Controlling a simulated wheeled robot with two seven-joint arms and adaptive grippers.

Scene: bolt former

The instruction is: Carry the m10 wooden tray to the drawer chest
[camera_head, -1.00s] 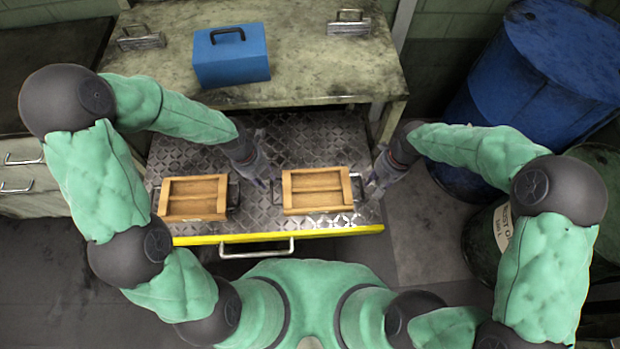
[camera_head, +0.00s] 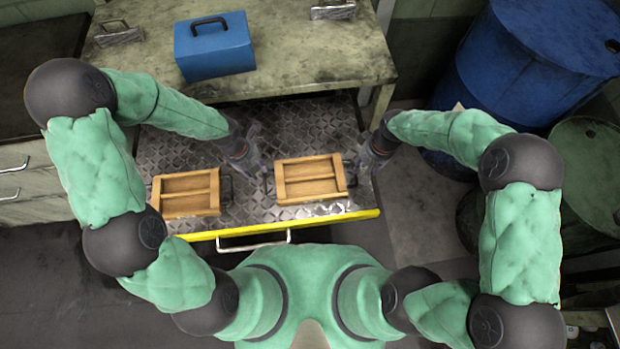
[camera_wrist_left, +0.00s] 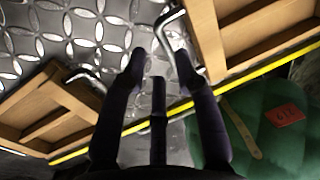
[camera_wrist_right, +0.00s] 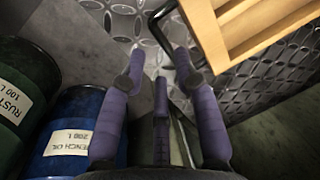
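Two shallow wooden trays lie on the diamond-plate surface: a right tray (camera_head: 311,194) and a left tray (camera_head: 186,207). Each has metal handles at its ends. I cannot read which is m10. My left gripper (camera_head: 260,172) is at the left handle of the right tray; in the left wrist view its fingers (camera_wrist_left: 160,68) are apart, with the handle (camera_wrist_left: 168,28) just past the tips. My right gripper (camera_head: 364,168) is at that tray's right handle; its fingers (camera_wrist_right: 160,66) are apart, with the handle (camera_wrist_right: 157,25) just past the tips. A grey chest with drawer handles (camera_head: 28,178) stands at the left.
The plate surface has a yellow front edge (camera_head: 330,219) and a bar handle (camera_head: 252,240). A blue toolbox (camera_head: 215,50) stands on the worn workbench (camera_head: 300,60) behind. Blue (camera_head: 520,75) and green drums (camera_head: 595,170) stand at the right. The floor at the lower left is clear.

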